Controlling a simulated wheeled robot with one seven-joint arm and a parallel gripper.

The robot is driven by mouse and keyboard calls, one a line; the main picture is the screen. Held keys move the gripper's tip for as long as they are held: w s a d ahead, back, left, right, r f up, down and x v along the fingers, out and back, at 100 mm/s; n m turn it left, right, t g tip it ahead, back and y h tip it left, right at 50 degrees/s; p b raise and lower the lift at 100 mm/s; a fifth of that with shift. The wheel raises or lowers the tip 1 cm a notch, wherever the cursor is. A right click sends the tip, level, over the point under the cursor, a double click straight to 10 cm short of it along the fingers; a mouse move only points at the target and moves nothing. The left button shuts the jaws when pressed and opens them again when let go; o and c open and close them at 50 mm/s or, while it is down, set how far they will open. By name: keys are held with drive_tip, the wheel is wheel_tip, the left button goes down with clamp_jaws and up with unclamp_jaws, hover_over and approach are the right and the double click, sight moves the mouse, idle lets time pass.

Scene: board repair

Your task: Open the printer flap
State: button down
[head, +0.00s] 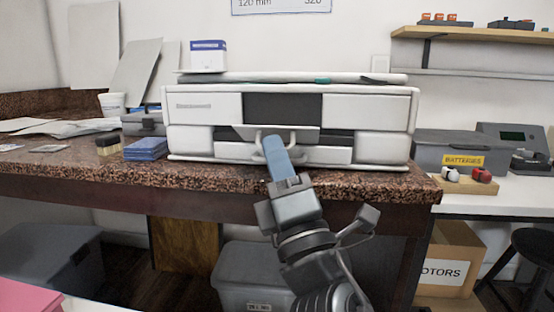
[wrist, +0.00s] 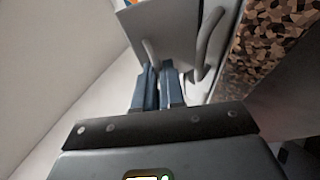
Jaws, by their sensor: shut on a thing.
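The printer (head: 205,105) is a wide white machine with a dark centre panel, standing on the speckled counter. Its flap (head: 303,133) is a light panel at the middle of the front and appears tilted outward, with dark gaps beside it. A loop handle (head: 292,137) sticks out from the flap. My gripper (head: 271,142) reaches up from below and its blue fingers are shut on the handle. The gripped part is mostly hidden.
A blue stack (head: 146,149) and a small brush-like block (head: 108,145) lie left of the printer. A grey batteries box (head: 430,147) stands to its right. The counter's front edge (head: 200,178) runs below my gripper. A grey bin (head: 240,275) stands underneath.

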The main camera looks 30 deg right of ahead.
drive_tip(key=shift+w+d+f+b, duration=0.2)
drive_tip(key=shift+d+f+b, duration=0.1)
drive_tip(key=shift+f, duration=0.25)
drive_tip(key=shift+w+d+f+b, duration=0.2)
drive_tip(key=shift+f+b, duration=0.1)
drive_tip(key=shift+f, duration=0.2)
drive_tip(key=c, duration=1.3)
unclamp_jaws()
drive_tip(key=shift+r, duration=0.1)
drive_tip(key=shift+o, duration=0.2)
drive_tip(key=b+v, duration=0.4)
drive_tip(key=v, duration=0.4)
drive_tip(key=shift+a, duration=0.2)
drive_tip(key=shift+w, duration=0.1)
